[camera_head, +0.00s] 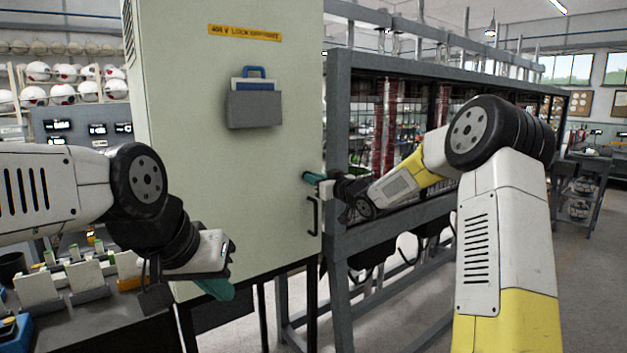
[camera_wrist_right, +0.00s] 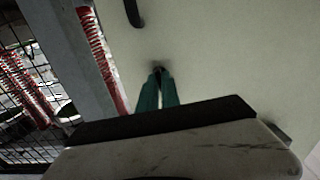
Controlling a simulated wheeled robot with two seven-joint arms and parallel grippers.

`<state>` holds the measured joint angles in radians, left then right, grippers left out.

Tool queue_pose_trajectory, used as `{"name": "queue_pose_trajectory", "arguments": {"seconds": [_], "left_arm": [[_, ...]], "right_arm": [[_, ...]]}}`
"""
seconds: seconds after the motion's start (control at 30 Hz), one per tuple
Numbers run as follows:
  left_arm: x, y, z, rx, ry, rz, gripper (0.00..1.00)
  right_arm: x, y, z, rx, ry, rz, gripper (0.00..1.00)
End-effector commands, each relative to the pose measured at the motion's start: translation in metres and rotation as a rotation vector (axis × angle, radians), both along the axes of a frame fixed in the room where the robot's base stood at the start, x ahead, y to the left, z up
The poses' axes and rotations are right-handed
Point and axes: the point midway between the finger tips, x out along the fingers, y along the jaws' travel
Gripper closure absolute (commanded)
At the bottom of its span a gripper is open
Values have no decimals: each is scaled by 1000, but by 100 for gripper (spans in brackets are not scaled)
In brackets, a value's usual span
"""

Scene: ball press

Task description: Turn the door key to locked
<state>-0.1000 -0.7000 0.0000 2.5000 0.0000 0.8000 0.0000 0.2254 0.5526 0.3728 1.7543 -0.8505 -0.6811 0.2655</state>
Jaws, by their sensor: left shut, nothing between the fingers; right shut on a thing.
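The pale cabinet door (camera_head: 230,160) faces me, with a yellow label and a black bar handle (camera_head: 314,216) near its right edge. My right gripper (camera_head: 310,178) reaches the door's right edge just above that handle. In the right wrist view its green fingers (camera_wrist_right: 158,88) are shut at a small dark key (camera_wrist_right: 158,69) on the door face. The fingers mostly hide the key, so I cannot tell which way it is turned. My left gripper (camera_head: 216,288) is shut and empty, low in front of the door's lower left part.
A grey pocket (camera_head: 254,109) holding a blue item hangs on the door. A dark metal frame with mesh and red coils (camera_head: 385,125) stands right of the cabinet. A cluttered bench (camera_head: 75,280) is at lower left. Open floor (camera_head: 405,290) shows at lower right.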

Motion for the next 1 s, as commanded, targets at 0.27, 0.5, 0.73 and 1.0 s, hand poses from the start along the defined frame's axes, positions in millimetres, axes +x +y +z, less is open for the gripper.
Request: {"name": "queue_pose_trajectory", "arguments": {"seconds": [0.27,0.5,0.73,1.0], "left_arm": [[0,0,0,0,0,0,100],[0,0,0,0,0,0,100],[0,0,0,0,0,0,100],[0,0,0,0,0,0,100]], "right_arm": [[0,-1,-2,52,43,-1,100],[0,0,-2,59,48,-1,100],[0,0,-2,59,48,-1,89],[0,0,-1,59,45,0,71]]}}
